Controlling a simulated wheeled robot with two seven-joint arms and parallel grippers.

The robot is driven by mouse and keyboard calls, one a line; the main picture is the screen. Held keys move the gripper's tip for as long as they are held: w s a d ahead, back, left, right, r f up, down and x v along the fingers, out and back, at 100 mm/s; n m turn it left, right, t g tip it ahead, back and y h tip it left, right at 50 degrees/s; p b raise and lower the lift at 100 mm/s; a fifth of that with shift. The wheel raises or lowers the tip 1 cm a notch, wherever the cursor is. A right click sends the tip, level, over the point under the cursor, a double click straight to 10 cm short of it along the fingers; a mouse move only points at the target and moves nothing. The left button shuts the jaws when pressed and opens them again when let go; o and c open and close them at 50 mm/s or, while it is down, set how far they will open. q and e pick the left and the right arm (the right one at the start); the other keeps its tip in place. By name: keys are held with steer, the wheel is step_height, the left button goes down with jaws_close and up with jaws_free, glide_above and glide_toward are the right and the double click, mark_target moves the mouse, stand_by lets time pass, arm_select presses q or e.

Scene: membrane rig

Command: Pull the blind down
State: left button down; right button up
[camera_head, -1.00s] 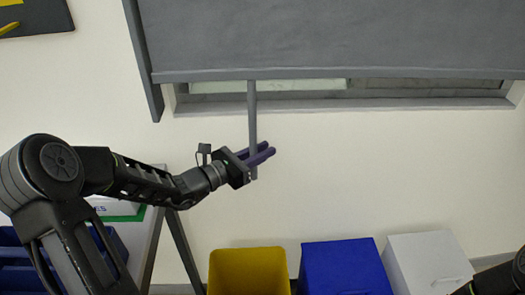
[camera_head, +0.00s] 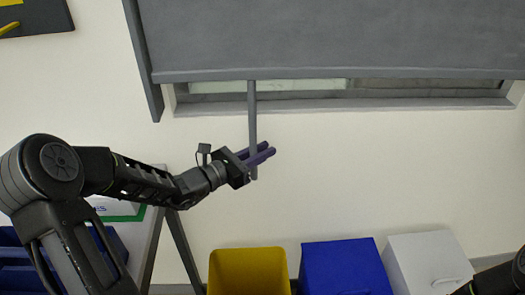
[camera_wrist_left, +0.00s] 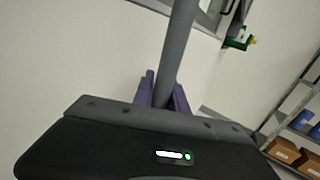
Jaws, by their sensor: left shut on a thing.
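The grey blind (camera_head: 330,40) hangs over the window in the head view and covers most of it. A narrow strip of window shows below its bottom bar. A grey pull rod (camera_head: 252,115) hangs straight down from that bar. My left gripper (camera_head: 262,155) is shut on the rod near its lower end, with purple fingers on both sides of it. In the left wrist view the rod (camera_wrist_left: 178,50) runs up from between the purple fingers (camera_wrist_left: 162,92). My right arm (camera_head: 505,280) shows only in part at the lower right corner, and its fingers are not visible.
A yellow bin (camera_head: 250,272), a blue bin (camera_head: 345,268) and a white bin (camera_head: 428,264) stand along the wall below. A table (camera_head: 152,235) stands behind my left arm. The wall around the rod is clear. The window sill (camera_head: 350,105) juts out under the blind.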

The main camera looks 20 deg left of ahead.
arm_select(q)
step_height(320, 180, down, 9)
steer(key=b, duration=0.5)
steer(key=shift+s+b, duration=0.1)
steer(key=shift+b, duration=0.3)
steer(key=c, duration=1.6)
jaws_free()
steer(key=shift+f, duration=0.1)
steer(key=shift+r, duration=0.25)
step_height(320, 180, up, 10)
steer(key=shift+f+p, duration=0.15)
steer(key=shift+p, duration=0.3)
